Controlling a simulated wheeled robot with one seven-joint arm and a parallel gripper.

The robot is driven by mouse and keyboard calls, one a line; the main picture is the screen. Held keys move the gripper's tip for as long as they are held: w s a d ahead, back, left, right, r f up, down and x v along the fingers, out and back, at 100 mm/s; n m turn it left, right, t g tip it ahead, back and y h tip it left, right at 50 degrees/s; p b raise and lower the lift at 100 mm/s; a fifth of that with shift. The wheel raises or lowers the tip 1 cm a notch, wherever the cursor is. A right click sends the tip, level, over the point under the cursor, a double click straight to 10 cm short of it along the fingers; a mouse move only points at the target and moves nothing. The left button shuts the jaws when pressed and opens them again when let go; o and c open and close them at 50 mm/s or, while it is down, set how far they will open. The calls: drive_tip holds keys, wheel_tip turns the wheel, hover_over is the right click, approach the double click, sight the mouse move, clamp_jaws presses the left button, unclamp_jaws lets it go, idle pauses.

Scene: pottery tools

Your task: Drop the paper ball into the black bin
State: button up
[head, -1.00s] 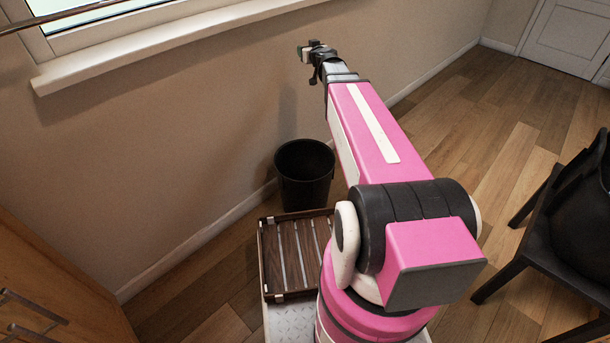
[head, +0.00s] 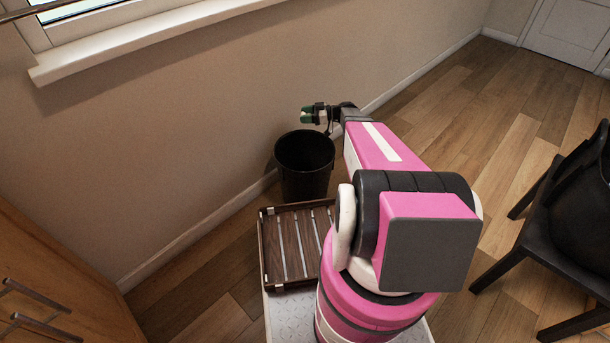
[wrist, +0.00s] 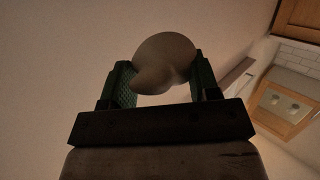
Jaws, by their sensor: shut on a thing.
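The black bin (head: 305,170) stands on the floor against the wall, in the middle of the head view. My gripper (head: 308,115) is just above and behind the bin's rim in the head view, pointing left. In the wrist view my gripper (wrist: 160,80) is shut on the paper ball (wrist: 165,60), a pale rounded lump between two green-padded fingers. The ball cannot be made out in the head view. The inside of the bin is dark and its bottom is hidden.
A slatted wooden tray (head: 296,245) sits on my base in front of the bin. A black chair (head: 560,220) stands at the right. A wooden cabinet (head: 50,290) is at the lower left. A window sill (head: 150,40) juts from the wall above.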

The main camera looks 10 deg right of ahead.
wheel_tip(320, 180, down, 10)
drive_tip(key=s+n+g, duration=0.1)
drive_tip(key=s+g, duration=0.1)
drive_tip(key=shift+s+d, duration=0.35)
drive_tip(key=shift+r, duration=0.15)
drive_tip(key=o, duration=1)
drive_tip(key=shift+c, duration=0.2)
drive_tip(key=s+a+r, duration=0.6)
drive_tip(key=a+r, duration=0.4)
drive_tip(key=r, duration=0.1)
